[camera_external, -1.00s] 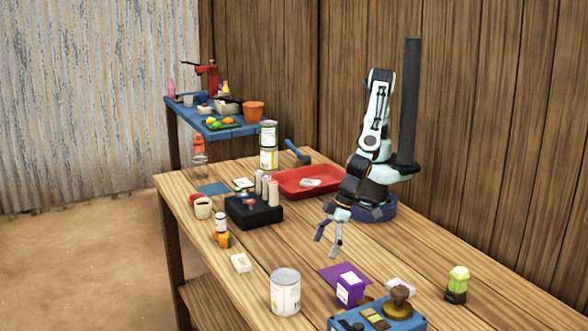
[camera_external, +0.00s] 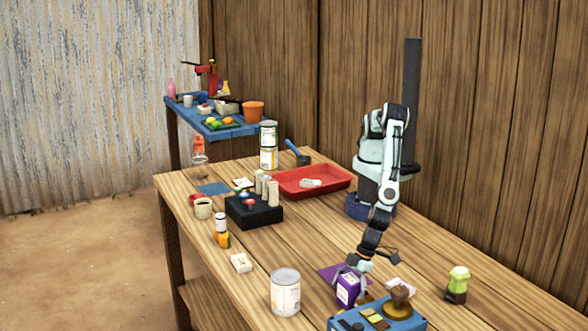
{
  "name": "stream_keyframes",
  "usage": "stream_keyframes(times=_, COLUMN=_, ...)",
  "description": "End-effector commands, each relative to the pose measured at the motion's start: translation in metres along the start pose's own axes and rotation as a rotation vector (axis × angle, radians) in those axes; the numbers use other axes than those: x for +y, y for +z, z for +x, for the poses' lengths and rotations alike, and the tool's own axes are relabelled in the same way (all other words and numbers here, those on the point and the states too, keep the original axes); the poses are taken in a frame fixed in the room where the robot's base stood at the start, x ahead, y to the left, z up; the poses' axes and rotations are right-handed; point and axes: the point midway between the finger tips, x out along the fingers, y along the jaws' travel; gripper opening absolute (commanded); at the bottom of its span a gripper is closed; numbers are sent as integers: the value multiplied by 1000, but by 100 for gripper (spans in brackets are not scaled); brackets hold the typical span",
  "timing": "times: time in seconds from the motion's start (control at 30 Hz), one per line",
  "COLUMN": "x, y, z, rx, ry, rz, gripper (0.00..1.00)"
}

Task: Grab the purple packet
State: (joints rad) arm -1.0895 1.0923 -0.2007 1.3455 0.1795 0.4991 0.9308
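The purple packet (camera_external: 347,291) stands upright near the front of the wooden table, with a pale label on its face. My gripper (camera_external: 362,277) is down at the packet's top right. One finger reaches the packet's top edge and the other is largely hidden behind or beside it. I cannot tell whether the fingers touch the packet or how far apart they are.
A green-topped jar (camera_external: 457,284) is at right. The table's middle is mostly clear.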

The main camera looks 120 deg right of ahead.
Motion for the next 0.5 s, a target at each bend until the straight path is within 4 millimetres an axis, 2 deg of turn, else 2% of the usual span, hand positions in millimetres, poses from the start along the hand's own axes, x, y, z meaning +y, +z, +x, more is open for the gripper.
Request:
stream_keyframes(times=0.03, x=0, y=0, z=0, rx=0, ry=0, rz=0, gripper=81)
stream_keyframes(times=0.17, x=0, y=0, z=0, rx=0, ry=0, rz=0, gripper=40)
stream_keyframes(times=0.2, x=0, y=0, z=0, rx=-1, ry=0, rz=0, gripper=37)
stream_keyframes(times=0.5, x=0, y=1, z=1, rx=-2, ry=1, rz=-1, gripper=36)
